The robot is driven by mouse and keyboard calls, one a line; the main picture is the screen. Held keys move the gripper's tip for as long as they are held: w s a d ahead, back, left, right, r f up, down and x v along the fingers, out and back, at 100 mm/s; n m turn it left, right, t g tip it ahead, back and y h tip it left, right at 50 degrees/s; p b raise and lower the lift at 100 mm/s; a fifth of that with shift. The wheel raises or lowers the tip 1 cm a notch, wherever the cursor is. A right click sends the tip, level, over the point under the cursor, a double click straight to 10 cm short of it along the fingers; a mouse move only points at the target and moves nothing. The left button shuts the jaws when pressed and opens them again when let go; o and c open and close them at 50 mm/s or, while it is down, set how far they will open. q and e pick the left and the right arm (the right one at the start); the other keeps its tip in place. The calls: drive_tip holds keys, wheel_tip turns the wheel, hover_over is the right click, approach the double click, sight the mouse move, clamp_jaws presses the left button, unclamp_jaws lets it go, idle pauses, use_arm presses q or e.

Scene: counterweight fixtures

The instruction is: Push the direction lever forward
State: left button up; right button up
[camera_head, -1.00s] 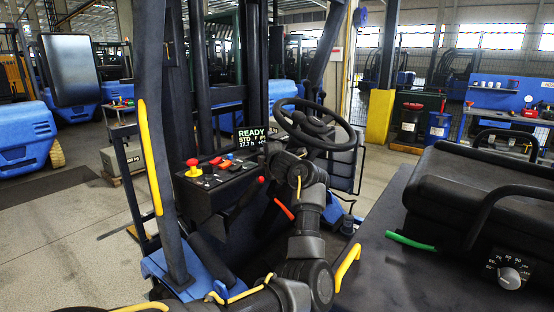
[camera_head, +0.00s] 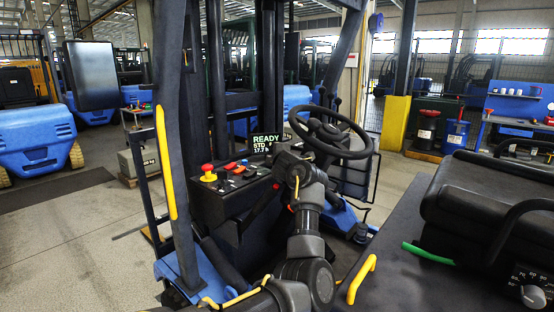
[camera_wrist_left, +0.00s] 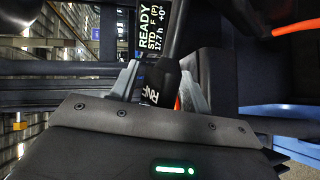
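The direction lever (camera_wrist_left: 158,82), a black stalk whose wider end carries the letters R, N, F, shows in the left wrist view. My left gripper (camera_wrist_left: 160,80) has its two grey fingers apart, one on each side of that end. I cannot tell whether they press on it. In the head view my left arm (camera_head: 304,235) reaches up to just below the steering wheel (camera_head: 352,150), and its wrist hides the lever and fingers. The display (camera_head: 267,140) reads READY; it also shows in the left wrist view (camera_wrist_left: 151,30). My right gripper is out of view.
A dash panel (camera_head: 228,205) with a red mushroom button (camera_head: 207,168) and a red-tipped lever (camera_head: 276,187) lies left of my arm. A dark pillar (camera_head: 172,130) with a yellow handrail stands farther left. A black seat (camera_head: 490,195) is at the right.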

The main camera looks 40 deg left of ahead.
use_arm(q)
drive_tip(key=b+v, duration=0.2)
drive_tip(key=v, duration=0.5)
drive_tip(key=shift+s+d, duration=0.2)
drive_tip(key=shift+d, duration=0.05)
drive_tip(key=shift+r, duration=0.1)
